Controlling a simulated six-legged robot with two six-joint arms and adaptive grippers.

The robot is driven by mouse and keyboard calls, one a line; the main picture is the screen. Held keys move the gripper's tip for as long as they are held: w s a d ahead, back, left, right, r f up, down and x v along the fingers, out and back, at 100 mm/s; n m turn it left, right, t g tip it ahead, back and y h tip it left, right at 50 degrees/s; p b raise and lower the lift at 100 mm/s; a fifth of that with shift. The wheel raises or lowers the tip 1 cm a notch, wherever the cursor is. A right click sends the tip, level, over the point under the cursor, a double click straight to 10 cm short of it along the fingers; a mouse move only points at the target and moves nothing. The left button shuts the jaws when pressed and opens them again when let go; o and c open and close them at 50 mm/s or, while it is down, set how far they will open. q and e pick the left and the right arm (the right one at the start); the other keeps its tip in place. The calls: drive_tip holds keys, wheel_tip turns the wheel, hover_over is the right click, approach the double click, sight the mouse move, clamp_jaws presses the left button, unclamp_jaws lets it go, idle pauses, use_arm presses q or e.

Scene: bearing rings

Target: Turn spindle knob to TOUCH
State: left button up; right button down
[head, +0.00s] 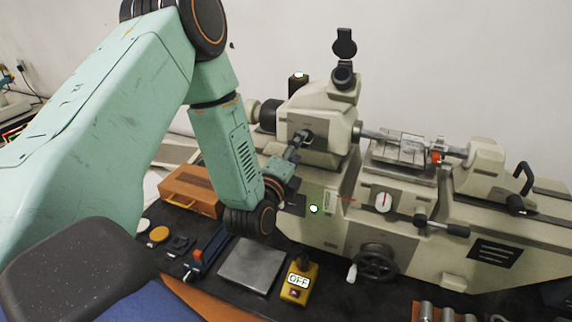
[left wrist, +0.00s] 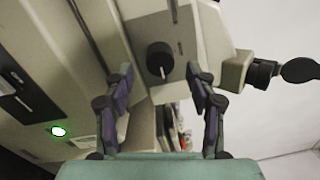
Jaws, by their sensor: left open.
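A black round knob with a pale pointer line (left wrist: 160,60) is on the cream headstock of the machine (head: 318,115); I take it to be the spindle knob. In the left wrist view it lies between the fingertips of my left gripper (left wrist: 160,76), with a gap on each side. The gripper is open and empty. In the head view my left gripper (head: 297,150) reaches to the headstock face and partly covers the knob's area. Markings around the knob are too small to read. My right gripper is not in view.
A green-lit lamp (head: 313,209) is below the headstock. A white dial (head: 383,202), a black handwheel (head: 375,262) and a lever (head: 442,226) are to the right. On the dark bench are a yellow OFF box (head: 298,283), a grey plate (head: 252,265) and a wooden case (head: 192,188).

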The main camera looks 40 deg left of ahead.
use_arm(q)
drive_tip(key=v, duration=0.9)
drive_tip(key=shift+s, duration=0.2)
drive_tip(key=shift+d, duration=0.15)
drive_tip(key=shift+s+r, duration=0.1)
drive_tip(key=s+d+f+n+g+h, duration=0.2)
drive_tip(key=s+d+f+n+g, duration=0.2)
drive_tip(key=f, duration=0.5)
drive_tip(key=s+d+f+n+g+h, duration=0.2)
drive_tip(key=s+d+f+n+g, duration=0.15)
drive_tip(key=f, duration=0.45)
drive_tip(key=s+d+f+n+g, duration=0.1)
drive_tip(key=s+f+n+g, duration=0.4)
drive_tip(key=s, duration=0.5)
drive_tip(key=s+d+f+n+g, duration=0.2)
drive_tip(key=s+f+n+g, duration=0.4)
drive_tip(key=s, duration=0.4)
wheel_tip(320, 180, down, 24)
drive_tip(key=b, duration=2.5)
drive_tip(key=shift+a, duration=0.15)
